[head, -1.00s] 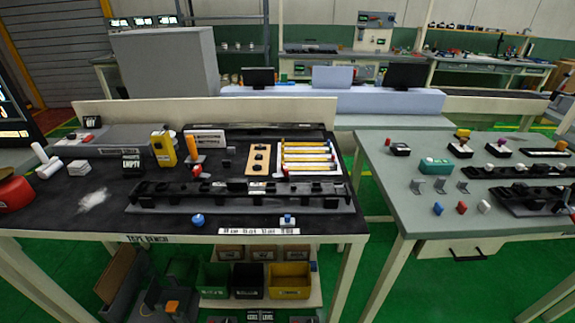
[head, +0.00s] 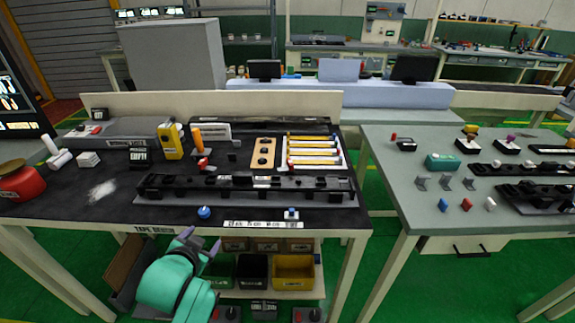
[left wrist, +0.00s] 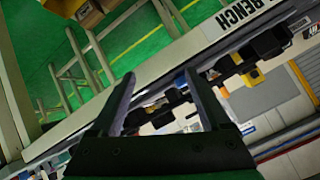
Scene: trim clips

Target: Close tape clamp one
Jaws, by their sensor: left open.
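A long black trim fixture (head: 225,187) lies along the front half of the dark bench top, with several small black clamp blocks along it. I cannot tell which one is tape clamp one or whether it is open. The fixture also shows, tilted, in the left wrist view (left wrist: 262,47). My left gripper (head: 199,241) is open and empty, in front of the bench's front edge and below the fixture, apart from it. Its two fingers also show in the left wrist view (left wrist: 159,78). My right gripper is not in view.
A blue knob (head: 204,212) and a small blue-topped piece (head: 291,214) sit near the bench's front edge. A yellow device (head: 171,141) and a tray of yellow-and-white strips (head: 314,153) stand behind the fixture. A grey-green table (head: 395,160) stands at right, across a gap.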

